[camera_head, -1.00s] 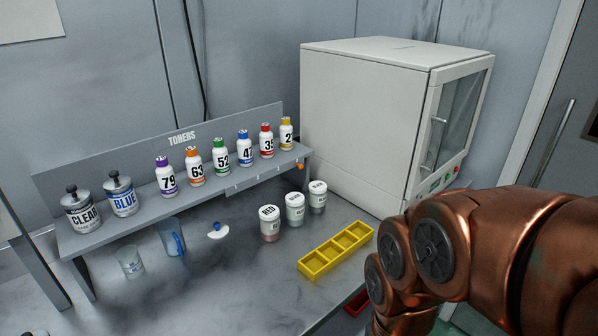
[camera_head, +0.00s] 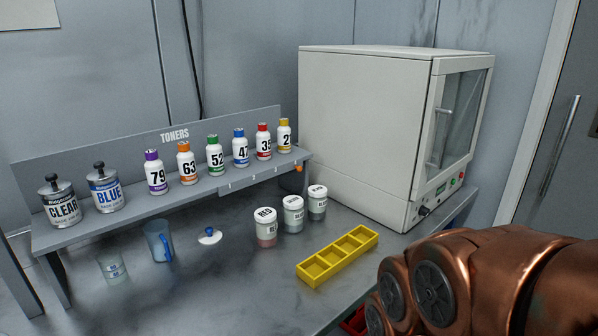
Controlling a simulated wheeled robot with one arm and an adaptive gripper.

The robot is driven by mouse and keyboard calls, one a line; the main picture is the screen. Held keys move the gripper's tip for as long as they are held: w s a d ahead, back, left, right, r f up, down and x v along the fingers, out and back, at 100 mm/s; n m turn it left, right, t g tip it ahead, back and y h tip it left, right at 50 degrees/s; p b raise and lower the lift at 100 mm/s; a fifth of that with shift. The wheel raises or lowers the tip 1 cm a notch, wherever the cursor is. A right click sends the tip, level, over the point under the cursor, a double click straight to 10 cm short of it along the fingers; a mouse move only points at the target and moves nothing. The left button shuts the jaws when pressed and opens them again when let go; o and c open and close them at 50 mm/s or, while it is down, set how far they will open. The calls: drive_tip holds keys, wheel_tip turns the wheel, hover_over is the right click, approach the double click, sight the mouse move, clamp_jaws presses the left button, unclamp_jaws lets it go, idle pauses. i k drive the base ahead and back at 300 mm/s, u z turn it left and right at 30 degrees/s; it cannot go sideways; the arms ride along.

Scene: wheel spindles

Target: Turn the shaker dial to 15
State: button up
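The shaker looks to be the large white cabinet (camera_head: 365,125) at the back right of the bench, with a glass door (camera_head: 456,118) and a vertical handle. Its control strip is low on the door side. A dark round dial (camera_head: 424,211) sits at the strip's near end, beside a small display (camera_head: 441,190) and a green and a red button (camera_head: 461,176). The dial's setting is too small to read. My copper arm fills the lower right, in front of the cabinet. My gripper is outside the picture.
A yellow tray (camera_head: 338,256) with several compartments lies on the bench before the cabinet. Three lidded jars (camera_head: 293,215) stand behind it. A shelf (camera_head: 200,186) holds toner bottles and two cans. A blue jug (camera_head: 158,241) and a clear cup (camera_head: 112,266) stand at left. A red object (camera_head: 354,320) shows near my arm.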

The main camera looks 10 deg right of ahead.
sight(424, 211)
drive_tip(key=z, duration=0.95)
